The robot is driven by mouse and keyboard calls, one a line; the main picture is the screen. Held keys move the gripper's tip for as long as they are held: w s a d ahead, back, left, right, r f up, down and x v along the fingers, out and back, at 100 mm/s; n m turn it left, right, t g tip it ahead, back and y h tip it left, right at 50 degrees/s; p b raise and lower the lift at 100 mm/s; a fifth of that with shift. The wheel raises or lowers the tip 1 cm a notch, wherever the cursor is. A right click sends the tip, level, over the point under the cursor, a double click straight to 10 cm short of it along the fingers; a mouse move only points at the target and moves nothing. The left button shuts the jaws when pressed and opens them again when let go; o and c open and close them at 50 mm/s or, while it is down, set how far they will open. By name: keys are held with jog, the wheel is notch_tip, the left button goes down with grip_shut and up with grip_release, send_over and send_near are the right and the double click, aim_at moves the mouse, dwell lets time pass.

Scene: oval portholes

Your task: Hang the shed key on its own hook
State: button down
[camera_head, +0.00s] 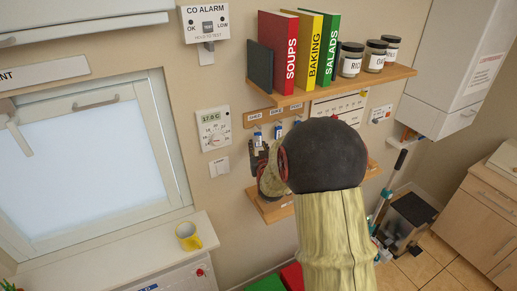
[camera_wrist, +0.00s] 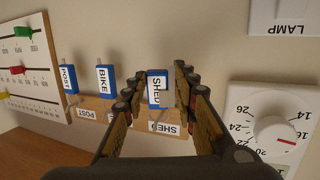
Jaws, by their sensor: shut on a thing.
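The shed key's blue tag, with a white SHED label (camera_wrist: 155,90), is between the fingertips of my gripper (camera_wrist: 161,78) in the wrist view. The gripper is shut on it. The wooden key rail (camera_wrist: 101,103) has a SHED label (camera_wrist: 166,127) close to the held tag. Whether the key touches its hook is hidden by the tag and fingers. In the head view, my gripper (camera_head: 262,165) is just below the left end of the rail (camera_head: 250,118). The bike key tag (camera_wrist: 106,79) and the post key tag (camera_wrist: 68,78) hang at the rail beside it.
A thermostat (camera_head: 213,129) and light switch (camera_head: 219,167) are on the wall left of the rail. A shelf (camera_head: 350,84) with books and jars is above it. A small lower shelf (camera_head: 271,210) is below my gripper. A wall calendar (camera_wrist: 30,62) is beyond the post key.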

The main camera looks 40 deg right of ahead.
dwell(0.4)
jog(key=c, duration=1.3)
grip_release()
jog(key=shift+c, duration=0.2)
jog(key=v, duration=1.2)
jog(key=shift+f, duration=0.1)
